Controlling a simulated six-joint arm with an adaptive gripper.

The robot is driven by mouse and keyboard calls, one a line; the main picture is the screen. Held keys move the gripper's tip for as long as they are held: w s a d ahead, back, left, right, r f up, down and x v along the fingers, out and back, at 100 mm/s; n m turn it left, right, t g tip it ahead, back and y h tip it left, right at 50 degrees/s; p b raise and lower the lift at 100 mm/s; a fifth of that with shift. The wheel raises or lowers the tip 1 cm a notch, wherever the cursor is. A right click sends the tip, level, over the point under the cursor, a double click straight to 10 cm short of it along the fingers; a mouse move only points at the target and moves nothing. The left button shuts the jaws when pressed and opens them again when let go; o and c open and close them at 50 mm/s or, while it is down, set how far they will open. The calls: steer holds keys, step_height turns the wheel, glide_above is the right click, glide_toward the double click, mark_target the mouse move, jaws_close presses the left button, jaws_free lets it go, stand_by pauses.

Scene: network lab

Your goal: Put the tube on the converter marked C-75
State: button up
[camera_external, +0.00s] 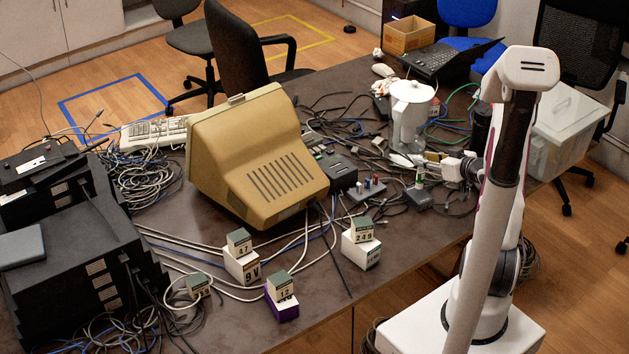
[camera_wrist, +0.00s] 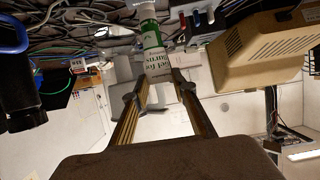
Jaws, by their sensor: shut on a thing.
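My gripper (camera_external: 422,160) is at the right of the cluttered table, its fingers pointing left. In the wrist view, my gripper (camera_wrist: 160,85) has its two fingers closed around a white and green tube (camera_wrist: 152,38) with printed lettering. The tube (camera_external: 420,178) also shows in the external view, upright just above or touching a small dark grey box (camera_external: 418,199); I cannot tell which. Another small grey box (camera_external: 367,189) with coloured pegs stands to its left. No C-75 mark is readable on either box, so I cannot tell which is that converter.
A white pot-like vessel (camera_external: 408,112) stands close behind my gripper. A beige monitor (camera_external: 252,155) stands to the left. Cables lie around the boxes. Labelled cubes stand toward the front, including a white block marked 9V (camera_external: 242,266) and a purple one (camera_external: 281,305).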

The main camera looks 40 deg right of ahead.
steer(key=shift+f, duration=1.2)
steer(key=shift+f, duration=0.1)
steer(key=o, duration=1)
steer(key=shift+v, duration=6.05)
steer(key=shift+w+r, duration=0.2)
steer(key=shift+r, duration=0.05)
